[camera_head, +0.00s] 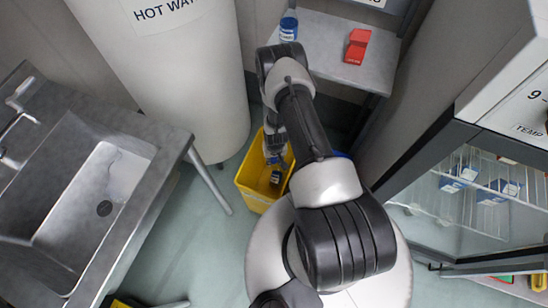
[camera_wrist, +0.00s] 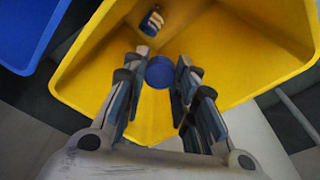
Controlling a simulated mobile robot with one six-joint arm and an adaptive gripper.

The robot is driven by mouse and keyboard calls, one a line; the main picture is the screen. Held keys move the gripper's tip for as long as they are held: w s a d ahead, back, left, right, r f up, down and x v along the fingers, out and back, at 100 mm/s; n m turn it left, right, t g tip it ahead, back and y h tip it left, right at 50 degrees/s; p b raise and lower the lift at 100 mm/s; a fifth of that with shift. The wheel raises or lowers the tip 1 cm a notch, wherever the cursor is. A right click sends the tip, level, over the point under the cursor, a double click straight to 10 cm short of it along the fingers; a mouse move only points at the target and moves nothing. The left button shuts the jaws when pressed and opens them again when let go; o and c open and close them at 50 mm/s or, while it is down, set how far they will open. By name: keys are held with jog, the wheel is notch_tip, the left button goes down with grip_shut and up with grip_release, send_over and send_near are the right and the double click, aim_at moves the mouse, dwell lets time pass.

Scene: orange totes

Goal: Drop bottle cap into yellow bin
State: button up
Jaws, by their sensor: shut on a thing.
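The yellow bin (camera_head: 249,192) stands on the floor below the shelf, and it fills much of the wrist view (camera_wrist: 95,65). My gripper (camera_wrist: 160,80) points down into the bin. Its fingers are shut on a round blue bottle cap (camera_wrist: 160,72), with the yellow inside of the bin behind it. A small blue and white item (camera_wrist: 152,22) lies inside the bin, past the fingertips. In the head view my arm hides part of the bin, and the cap cannot be made out clearly there.
A blue bin (camera_wrist: 25,30) stands beside the yellow one. The shelf (camera_head: 325,52) above holds a blue-lidded jar (camera_head: 288,28) and a red box (camera_head: 357,46). A metal sink (camera_head: 100,195) is at left, a white tank (camera_head: 190,80) behind, and a glass-doored fridge (camera_head: 470,200) at right.

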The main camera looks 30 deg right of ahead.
jog(key=o, duration=0.7)
jog(key=shift+o, duration=0.2)
notch_tip(320, 180, up, 12)
jog(key=s, duration=0.1)
jog(key=shift+s+a, duration=0.2)
jog(key=shift+a, duration=0.05)
